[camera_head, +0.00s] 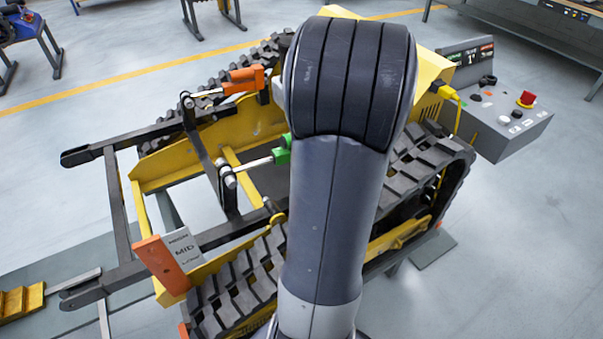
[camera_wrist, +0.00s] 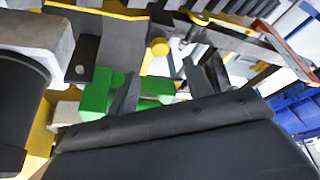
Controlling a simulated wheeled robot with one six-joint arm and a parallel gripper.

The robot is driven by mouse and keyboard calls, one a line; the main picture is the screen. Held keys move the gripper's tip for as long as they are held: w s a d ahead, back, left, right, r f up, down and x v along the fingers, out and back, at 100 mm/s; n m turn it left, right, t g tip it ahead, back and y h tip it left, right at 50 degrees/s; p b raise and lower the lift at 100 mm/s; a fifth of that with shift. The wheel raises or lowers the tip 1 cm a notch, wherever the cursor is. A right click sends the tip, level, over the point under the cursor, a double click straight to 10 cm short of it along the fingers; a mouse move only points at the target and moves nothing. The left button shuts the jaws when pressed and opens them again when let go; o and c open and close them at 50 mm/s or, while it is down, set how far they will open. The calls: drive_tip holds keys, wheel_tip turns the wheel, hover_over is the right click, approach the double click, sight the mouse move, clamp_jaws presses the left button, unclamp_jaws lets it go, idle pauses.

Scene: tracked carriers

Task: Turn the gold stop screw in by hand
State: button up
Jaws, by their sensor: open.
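In the wrist view a round gold head (camera_wrist: 158,47), which looks like the stop screw, sticks out below a dark bracket (camera_wrist: 125,38). My gripper (camera_wrist: 161,76) is open, with its two dark fingers apart. The gold head shows beyond the fingertips, roughly between them, and nothing is held. I cannot tell how much gap is left. In the head view my arm hides the gripper; a small gold piece (camera_head: 277,218) at the arm's left edge may be the same screw.
A green block (camera_wrist: 96,96) lies close behind the left finger. A grey control box (camera_head: 510,128) stands at the right.

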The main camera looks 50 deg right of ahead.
drive_tip(key=x, duration=0.7)
drive_tip(key=shift+w+a+f, duration=0.1)
drive_tip(key=shift+w+f, duration=0.1)
drive_tip(key=shift+f, duration=0.15)
drive_tip(key=c, duration=1)
